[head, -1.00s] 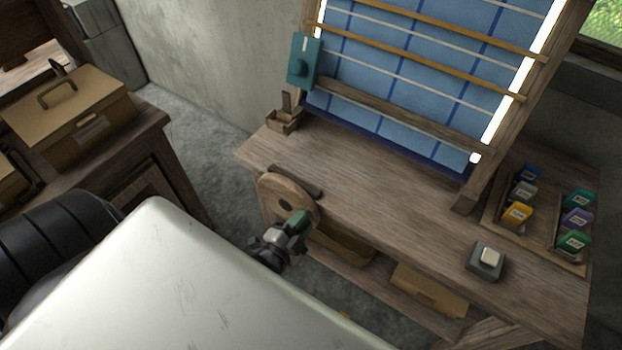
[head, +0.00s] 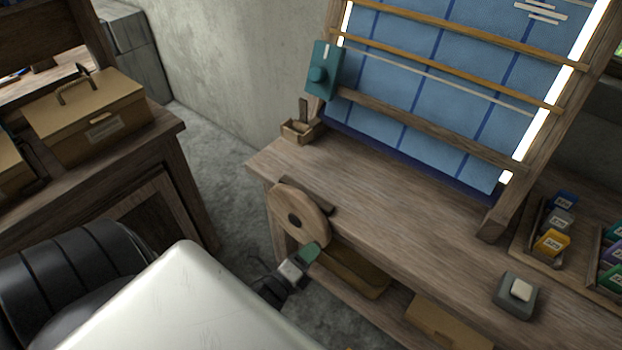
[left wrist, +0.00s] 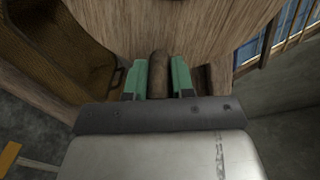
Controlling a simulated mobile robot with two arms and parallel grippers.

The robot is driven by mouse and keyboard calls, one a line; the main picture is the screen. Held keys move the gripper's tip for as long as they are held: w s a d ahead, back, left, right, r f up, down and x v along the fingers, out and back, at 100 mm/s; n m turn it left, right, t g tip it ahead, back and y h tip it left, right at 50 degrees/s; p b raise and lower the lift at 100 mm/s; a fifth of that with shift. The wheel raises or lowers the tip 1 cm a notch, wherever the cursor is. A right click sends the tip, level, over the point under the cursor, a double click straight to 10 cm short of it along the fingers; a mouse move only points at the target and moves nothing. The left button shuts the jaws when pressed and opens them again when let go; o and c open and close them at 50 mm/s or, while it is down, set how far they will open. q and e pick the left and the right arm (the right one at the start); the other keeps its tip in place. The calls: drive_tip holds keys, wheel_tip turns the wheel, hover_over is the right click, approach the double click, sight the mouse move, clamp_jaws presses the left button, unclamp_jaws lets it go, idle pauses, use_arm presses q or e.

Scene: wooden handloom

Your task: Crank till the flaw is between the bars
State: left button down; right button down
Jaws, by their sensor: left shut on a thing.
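The blue cloth (head: 415,85) hangs on the upright loom frame, with two orange-brown bars across it, an upper bar (head: 480,32) and a lower bar (head: 450,72). A patch of short white streaks (head: 541,12), which looks like the flaw, shows at the top right, above the upper bar. The round wooden crank wheel (head: 312,222) is at the table's front left. My left gripper (head: 306,256) is at the wheel's lower edge. In the left wrist view its green fingers are shut on the brown crank handle (left wrist: 159,72). My right gripper is out of view.
A teal box (head: 322,72) is on the frame's left post. A grey block with a pale button (head: 519,290) and a tray of coloured labelled items (head: 553,240) are on the table's right. A case (head: 95,115) stands on the left bench.

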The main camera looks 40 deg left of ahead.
use_arm(q)
drive_tip(key=shift+a+f+m+b, duration=0.35)
drive_tip(key=shift+f+m+b, duration=0.35)
drive_tip(key=shift+m, duration=0.2)
drive_tip(key=c, duration=1)
unclamp_jaws()
drive_tip(key=shift+o, duration=0.2)
drive_tip(key=s+b, duration=0.1)
drive_tip(key=s, duration=1)
drive_tip(key=shift+a, duration=0.25)
drive_tip(key=shift+w, duration=0.1)
